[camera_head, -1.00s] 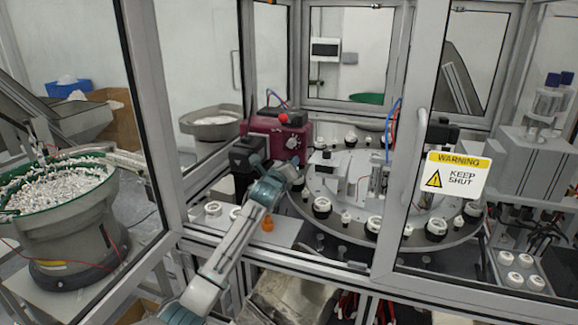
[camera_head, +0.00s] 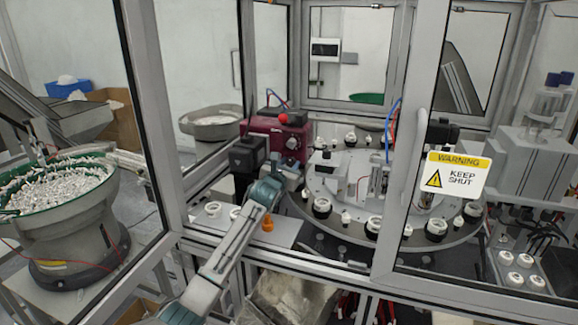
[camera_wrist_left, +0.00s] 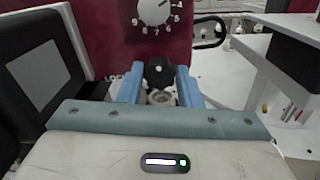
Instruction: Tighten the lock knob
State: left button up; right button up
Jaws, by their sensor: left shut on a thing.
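A dark red box (camera_head: 278,136) with a numbered white dial stands behind the frame opening, left of the round table. In the left wrist view the dial (camera_wrist_left: 154,10) is at the top, with a partly covered "LOCK" label on the red face below it. The black lock knob (camera_wrist_left: 159,74) sits below the dial, between the blue fingers of my left gripper (camera_wrist_left: 159,88), which is shut on it. In the head view my left gripper (camera_head: 290,173) reaches the front of the red box, and the knob is hidden there. My right gripper is not in view.
The round table (camera_head: 345,238) with several black and white parts is close on the right. A black boxy unit (camera_head: 247,154) stands close on the left. Metal frame posts and a warning-signed door (camera_head: 455,174) bound the opening. An orange piece (camera_head: 267,224) is below my wrist.

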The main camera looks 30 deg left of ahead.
pick_arm(q)
jog(key=shift+f+m, duration=0.2)
jog(key=shift+m, duration=0.1)
jog(key=o, duration=1)
jog(key=shift+c, duration=0.2)
jog(key=shift+r, duration=0.1)
jog(key=shift+s, duration=0.15)
jog(key=shift+s+d+b, duration=0.1)
jog(key=shift+s+b, duration=0.15)
jog(key=shift+b, duration=0.05)
jog(key=b+v, duration=0.4)
jog(key=v, duration=0.6)
jog(key=shift+d, duration=0.1)
